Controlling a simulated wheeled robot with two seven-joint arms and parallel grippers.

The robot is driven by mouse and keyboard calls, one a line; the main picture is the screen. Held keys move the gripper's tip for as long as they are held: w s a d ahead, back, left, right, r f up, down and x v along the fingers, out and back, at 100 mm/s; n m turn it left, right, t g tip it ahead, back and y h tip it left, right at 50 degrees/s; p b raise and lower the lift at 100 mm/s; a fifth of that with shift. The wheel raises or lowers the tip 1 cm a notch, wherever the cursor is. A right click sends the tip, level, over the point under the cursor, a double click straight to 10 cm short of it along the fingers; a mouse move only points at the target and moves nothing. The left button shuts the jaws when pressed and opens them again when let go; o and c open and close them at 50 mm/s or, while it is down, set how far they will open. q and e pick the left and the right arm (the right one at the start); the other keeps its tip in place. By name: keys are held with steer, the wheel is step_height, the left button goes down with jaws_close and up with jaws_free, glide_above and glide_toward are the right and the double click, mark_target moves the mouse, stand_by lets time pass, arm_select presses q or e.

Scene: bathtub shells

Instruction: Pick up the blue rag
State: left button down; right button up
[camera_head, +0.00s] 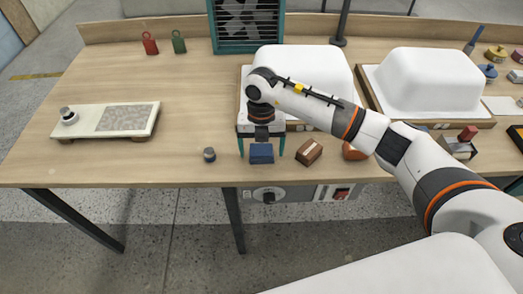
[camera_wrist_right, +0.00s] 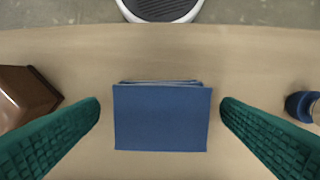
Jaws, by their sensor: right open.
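The blue rag (camera_head: 261,154) lies folded flat on the wooden table near its front edge. In the right wrist view the rag (camera_wrist_right: 161,117) sits centred between the two green fingers. My right gripper (camera_head: 261,152) points down over the rag from above, its fingers on either side of it. The right gripper (camera_wrist_right: 160,112) is open, with a gap between each finger and the rag's sides. My left gripper is not in view.
White tub shells (camera_head: 430,80) stand behind. The table (camera_head: 190,85) is clear further left, up to a pale tray (camera_head: 90,109).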

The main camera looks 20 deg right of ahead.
mark_target(261, 150)
steer(key=shift+f, duration=0.5)
steer(key=c, duration=1.1)
steer(key=shift+o, duration=0.2)
step_height(261, 150, up, 10)
steer(key=shift+r+b, duration=0.1)
steer(key=shift+b, duration=0.4)
